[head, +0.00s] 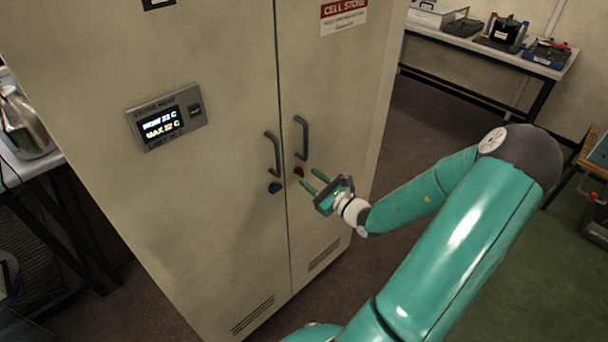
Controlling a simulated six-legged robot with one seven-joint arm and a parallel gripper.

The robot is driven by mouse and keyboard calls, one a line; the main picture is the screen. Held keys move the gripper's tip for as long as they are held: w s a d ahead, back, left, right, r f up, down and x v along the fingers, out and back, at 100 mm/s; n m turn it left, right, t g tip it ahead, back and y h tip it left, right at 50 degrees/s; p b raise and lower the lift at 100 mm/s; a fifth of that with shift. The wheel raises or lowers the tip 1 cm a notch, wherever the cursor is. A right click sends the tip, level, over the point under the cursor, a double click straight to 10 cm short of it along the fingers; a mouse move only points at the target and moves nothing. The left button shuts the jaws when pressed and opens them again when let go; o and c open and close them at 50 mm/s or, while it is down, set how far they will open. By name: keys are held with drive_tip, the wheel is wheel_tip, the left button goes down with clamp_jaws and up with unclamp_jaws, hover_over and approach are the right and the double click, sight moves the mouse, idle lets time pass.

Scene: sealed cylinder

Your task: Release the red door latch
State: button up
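The red door latch (299,171) is a small knob on the right door of the beige cabinet (215,60), just below that door's grey handle (301,137). My gripper (312,180) is right beside it, with its two green fingers pointing left toward the latch. The fingers are apart with nothing seen between them. Whether a fingertip touches the latch I cannot tell. A blue latch (275,187) sits on the left door, below its own grey handle (273,153). Both doors look shut.
A display panel (166,118) is on the left door and a red-and-white sign (342,14) on the right door. A table with a metal vessel (22,122) stands at left. A bench (470,40) with equipment is at the back right.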

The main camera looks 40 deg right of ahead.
drive_tip(key=shift+w+a, duration=0.1)
drive_tip(key=shift+w, duration=1.65)
clamp_jaws()
drive_tip(key=shift+m, duration=1.4)
unclamp_jaws()
drive_tip(key=shift+s, duration=0.15)
approach(303, 173)
drive_tip(key=s, duration=0.4)
drive_tip(key=shift+s, duration=0.3)
